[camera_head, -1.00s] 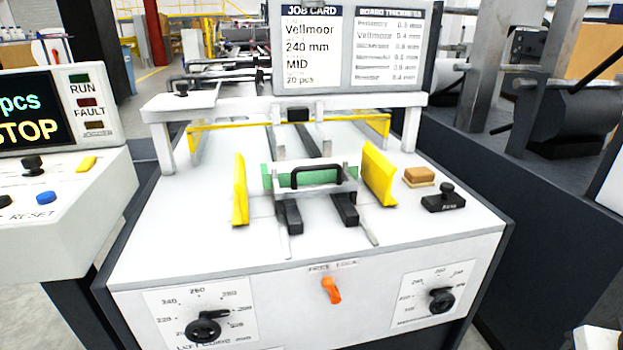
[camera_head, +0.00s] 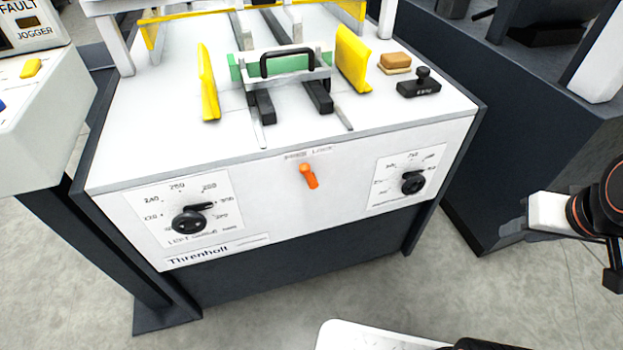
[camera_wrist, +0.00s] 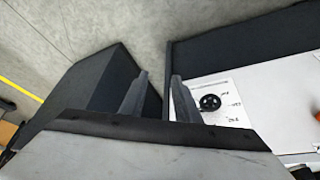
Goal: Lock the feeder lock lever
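The orange feeder lock lever (camera_head: 309,176) is on the white front panel of the feeder, in the middle below a "FEED LOCK" label. Its free end points down and slightly right. In the wrist view, my gripper (camera_wrist: 160,78) shows two dark fingers with a gap between them and nothing held. Part of my arm shows at the right edge of the head view, to the right of the feeder.
A left dial (camera_head: 191,221) and a right dial (camera_head: 413,182) flank the lever. On top are yellow guides (camera_head: 352,58), a green card stack (camera_head: 287,64) with a black handle, and a brown block (camera_head: 395,61). Floor in front is clear.

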